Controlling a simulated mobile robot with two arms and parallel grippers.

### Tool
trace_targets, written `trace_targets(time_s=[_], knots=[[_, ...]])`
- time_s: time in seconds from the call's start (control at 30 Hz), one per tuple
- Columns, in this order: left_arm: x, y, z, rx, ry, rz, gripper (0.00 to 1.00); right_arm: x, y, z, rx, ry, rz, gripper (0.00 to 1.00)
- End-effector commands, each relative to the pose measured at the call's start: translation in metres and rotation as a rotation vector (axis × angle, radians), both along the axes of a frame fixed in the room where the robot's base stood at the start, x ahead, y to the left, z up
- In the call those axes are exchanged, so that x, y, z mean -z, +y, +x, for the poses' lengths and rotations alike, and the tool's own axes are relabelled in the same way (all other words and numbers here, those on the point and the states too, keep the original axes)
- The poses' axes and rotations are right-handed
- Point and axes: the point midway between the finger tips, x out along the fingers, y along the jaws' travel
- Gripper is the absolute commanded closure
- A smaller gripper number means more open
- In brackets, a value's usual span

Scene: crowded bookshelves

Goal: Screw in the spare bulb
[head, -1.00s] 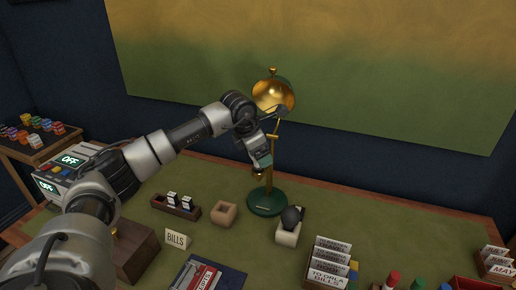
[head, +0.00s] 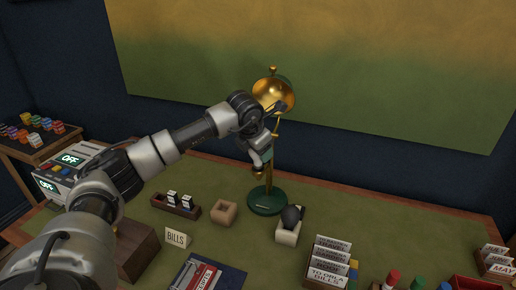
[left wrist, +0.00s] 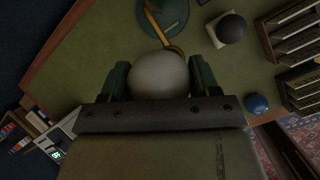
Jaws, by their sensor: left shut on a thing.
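My left gripper (head: 259,164) is shut on a pale round bulb (left wrist: 160,76), which shows between its green fingers in the left wrist view. In the head view the gripper is beside the lamp's stem, below the brass shade (head: 273,92); the bulb is mostly hidden there. The lamp's round green base (head: 266,203) stands on the desk and also shows in the left wrist view (left wrist: 165,22). The lamp's socket is not clearly visible. A dark round bulb (head: 291,213) sits in a white block holder (head: 287,234) right of the base. My right gripper is not in view.
An empty wooden cup (head: 223,213) and a dark tray (head: 176,206) with small bottles stand left of the lamp.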

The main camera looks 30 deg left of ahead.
Motion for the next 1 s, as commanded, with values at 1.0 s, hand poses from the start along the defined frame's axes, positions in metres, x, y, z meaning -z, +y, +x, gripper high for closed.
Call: trace_targets(time_s=[1.0], knots=[[-0.0007,0.0001,0.0012,1.105,-0.001,-0.003,0.56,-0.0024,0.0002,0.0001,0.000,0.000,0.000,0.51]])
